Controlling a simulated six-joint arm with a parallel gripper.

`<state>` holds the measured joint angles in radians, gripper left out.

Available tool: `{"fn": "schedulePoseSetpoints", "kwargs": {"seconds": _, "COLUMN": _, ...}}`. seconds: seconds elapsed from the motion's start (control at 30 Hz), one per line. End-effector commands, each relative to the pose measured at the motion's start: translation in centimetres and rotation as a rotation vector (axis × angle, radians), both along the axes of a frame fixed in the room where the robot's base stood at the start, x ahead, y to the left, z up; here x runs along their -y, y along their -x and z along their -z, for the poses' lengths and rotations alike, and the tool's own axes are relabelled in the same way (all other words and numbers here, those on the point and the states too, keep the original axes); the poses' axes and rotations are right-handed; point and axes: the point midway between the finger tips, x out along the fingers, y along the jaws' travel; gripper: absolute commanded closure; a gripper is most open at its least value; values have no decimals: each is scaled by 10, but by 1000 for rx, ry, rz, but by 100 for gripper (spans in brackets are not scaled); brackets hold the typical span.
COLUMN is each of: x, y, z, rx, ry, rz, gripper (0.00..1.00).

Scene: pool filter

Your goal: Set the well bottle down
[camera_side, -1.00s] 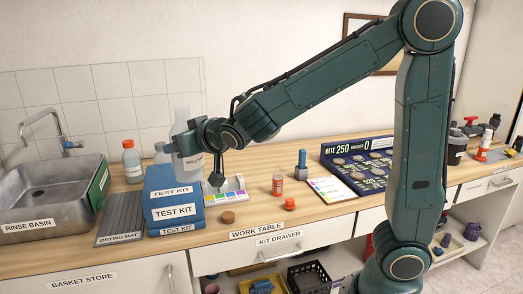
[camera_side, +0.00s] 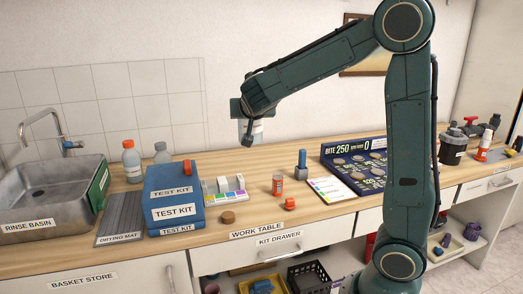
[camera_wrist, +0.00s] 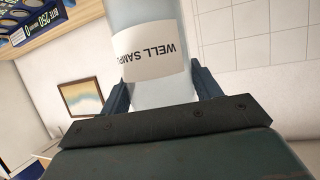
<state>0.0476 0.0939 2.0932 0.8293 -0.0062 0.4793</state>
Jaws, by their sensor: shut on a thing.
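My gripper (camera_side: 248,126) is in the air above the work table (camera_side: 243,219), right of the blue test kit box. It is shut on the well bottle (camera_side: 258,127), a pale clear bottle mostly hidden behind my wrist in the side view. In the wrist view, the well bottle (camera_wrist: 160,92) is between the two dark fingers of my gripper. Its white label reads "WELL SAMP", upside down in that picture, with the rest cut off. The bottle's top and base are hard to make out.
The test kit box (camera_side: 174,199) has an orange piece (camera_side: 187,167) on top. A colour-strip block (camera_side: 226,196), cork-coloured disc (camera_side: 228,217), orange-capped vial (camera_side: 277,184), blue stand (camera_side: 302,168) and dark display board (camera_side: 350,160) stand along the table. A rinse basin (camera_side: 45,190) is left.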

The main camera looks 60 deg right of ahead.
Motion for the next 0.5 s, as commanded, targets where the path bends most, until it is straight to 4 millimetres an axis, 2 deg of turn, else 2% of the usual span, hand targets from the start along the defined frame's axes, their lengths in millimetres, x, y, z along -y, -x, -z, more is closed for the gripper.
{"fn": "schedulePoseSetpoints", "kwargs": {"seconds": 0.13, "x": 25, "y": 13, "z": -1, "rx": 4, "ry": 2, "rz": 88, "gripper": 65}}
{"fn": "schedulePoseSetpoints", "kwargs": {"seconds": 0.2, "x": 21, "y": 12, "z": 15, "rx": -3, "ry": 2, "rz": 77, "gripper": 65}}
{"fn": "schedulePoseSetpoints", "kwargs": {"seconds": 0.33, "x": 21, "y": 11, "z": 33, "rx": -1, "ry": 2, "rz": 76, "gripper": 65}}
{"fn": "schedulePoseSetpoints", "kwargs": {"seconds": 0.5, "x": 21, "y": 11, "z": 47, "rx": 3, "ry": 3, "rz": 74, "gripper": 65}}
